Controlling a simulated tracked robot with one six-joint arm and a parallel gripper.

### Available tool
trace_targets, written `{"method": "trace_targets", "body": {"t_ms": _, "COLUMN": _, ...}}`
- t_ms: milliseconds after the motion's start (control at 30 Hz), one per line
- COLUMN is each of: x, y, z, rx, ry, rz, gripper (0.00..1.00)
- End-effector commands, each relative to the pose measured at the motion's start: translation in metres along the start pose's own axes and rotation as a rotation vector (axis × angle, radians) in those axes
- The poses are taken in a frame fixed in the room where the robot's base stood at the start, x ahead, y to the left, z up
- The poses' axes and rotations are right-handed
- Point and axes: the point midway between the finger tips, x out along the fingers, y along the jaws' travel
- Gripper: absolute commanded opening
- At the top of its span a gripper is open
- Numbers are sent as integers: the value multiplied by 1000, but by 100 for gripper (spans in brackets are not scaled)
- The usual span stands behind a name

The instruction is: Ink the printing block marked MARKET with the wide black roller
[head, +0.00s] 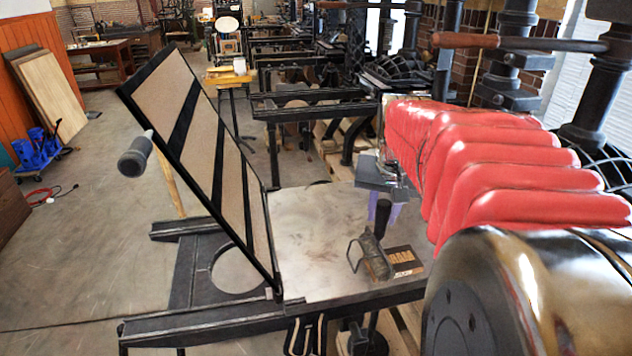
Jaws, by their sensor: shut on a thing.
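The printing block (409,258) is a small brown slab with pale raised lettering, lying on the press's flat grey bed near its front edge. Its lettering is too small to read surely. The black roller (374,260) has a wire frame at its left and an upright black handle. My gripper (384,210), with purple fingers, is shut on that handle from above. The roller is at the block's left side and overlaps its left part in the picture. I cannot tell whether it touches the block or hangs just above it.
The bare bed (315,235) spreads left of the block. A tilted frame with tan and black stripes (200,125) stands open along the bed's left side. My red-sleeved arm fills the right. More presses stand behind, and blue trolleys (38,147) are on the floor at far left.

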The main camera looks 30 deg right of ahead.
Motion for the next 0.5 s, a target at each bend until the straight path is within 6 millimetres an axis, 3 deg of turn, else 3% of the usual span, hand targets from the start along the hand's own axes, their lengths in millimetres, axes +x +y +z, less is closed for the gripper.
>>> {"method": "trace_targets", "body": {"t_ms": 500, "x": 4, "y": 24, "z": -12, "rx": 2, "ry": 0, "rz": 0, "gripper": 6}}
